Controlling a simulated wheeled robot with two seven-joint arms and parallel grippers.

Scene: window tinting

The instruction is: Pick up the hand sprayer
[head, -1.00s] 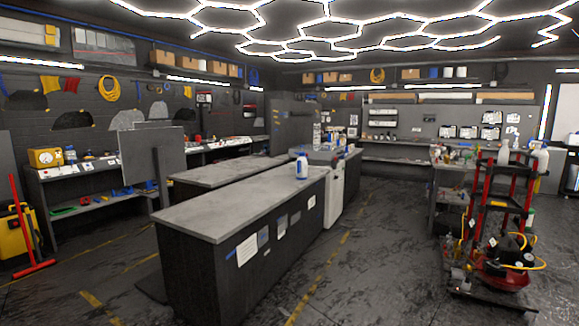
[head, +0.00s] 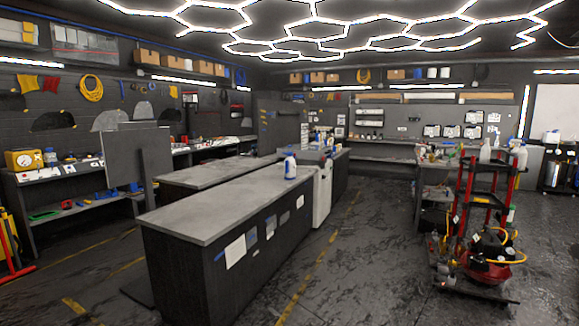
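A white bottle with a blue top (head: 290,166) stands upright on the far end of the long grey-topped workbench (head: 215,207) in the head view. It is too small to tell whether it is the hand sprayer. Pale bottles (head: 485,151) that look like spray bottles stand at the top of the red cart (head: 465,196) on the right. Neither of my grippers is in view.
A second grey bench (head: 195,175) runs behind the near one. A cluttered bench (head: 433,180) stands beside the red cart. A dark upright panel (head: 130,157) is at the left. The floor (head: 365,250) between the near bench and the cart is clear.

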